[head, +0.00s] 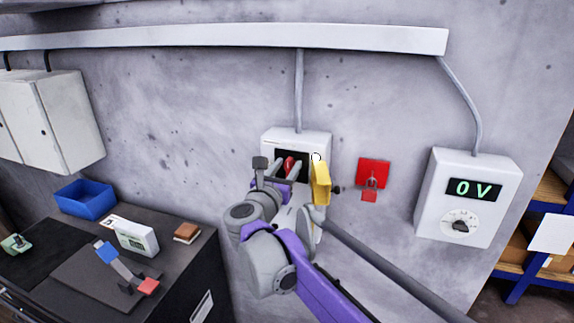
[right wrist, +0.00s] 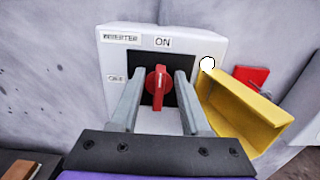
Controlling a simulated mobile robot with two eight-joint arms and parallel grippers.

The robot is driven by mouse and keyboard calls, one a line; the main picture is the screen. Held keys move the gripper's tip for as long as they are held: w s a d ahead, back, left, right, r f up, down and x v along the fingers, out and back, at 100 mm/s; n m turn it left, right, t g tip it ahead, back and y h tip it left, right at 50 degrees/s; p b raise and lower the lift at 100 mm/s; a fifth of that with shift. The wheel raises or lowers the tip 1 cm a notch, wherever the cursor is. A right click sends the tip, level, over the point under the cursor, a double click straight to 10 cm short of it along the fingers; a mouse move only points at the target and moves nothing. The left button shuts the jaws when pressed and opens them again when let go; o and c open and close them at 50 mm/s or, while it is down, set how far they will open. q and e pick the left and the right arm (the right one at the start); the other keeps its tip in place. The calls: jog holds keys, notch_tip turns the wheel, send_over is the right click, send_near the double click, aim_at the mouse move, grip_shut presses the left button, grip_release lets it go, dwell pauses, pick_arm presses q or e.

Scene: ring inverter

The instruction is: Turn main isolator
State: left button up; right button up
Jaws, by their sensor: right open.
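The main isolator is a red rotary handle (right wrist: 159,81) on a black plate, on a white box labelled INVERTER (right wrist: 125,66) with ON above and another small label at the left. The handle points upright, toward ON. In the head view the box (head: 308,137) is on the grey wall, and the red handle (head: 289,166) is partly hidden by my gripper. My right gripper (right wrist: 158,88) is open, with one finger on each side of the handle; I cannot tell whether they touch it. My left gripper is not in view.
A yellow cover (head: 320,184) stands out at the box's right side. A red padlock unit (head: 373,173) and a meter box reading 0 V (head: 470,197) are on the wall to the right. A dark bench (head: 190,265) with a blue bin (head: 85,199) is at lower left.

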jog(key=shift+w, duration=0.15)
grip_shut()
jog(key=shift+n, duration=0.4)
jog(key=n, duration=0.4)
jog(key=shift+a+f, duration=0.15)
jog(key=shift+a, duration=0.2)
jog(key=n, duration=0.3)
jog(key=n+b, duration=0.1)
jog(key=shift+w+a+f, duration=0.15)
jog(key=shift+a+f, duration=0.1)
jog(key=shift+a, duration=0.05)
jog(key=n, duration=0.3)
jog(key=n+b, duration=0.1)
jog(key=n, duration=0.1)
jog(key=shift+a+f, duration=0.15)
jog(key=shift+f, duration=0.15)
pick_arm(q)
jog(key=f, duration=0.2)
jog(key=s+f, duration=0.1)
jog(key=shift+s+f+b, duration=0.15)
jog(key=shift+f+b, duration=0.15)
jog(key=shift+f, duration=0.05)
pick_arm(e)
jog(key=n, duration=0.4)
jog(key=shift+w+f, duration=0.1)
jog(key=shift+f, duration=0.15)
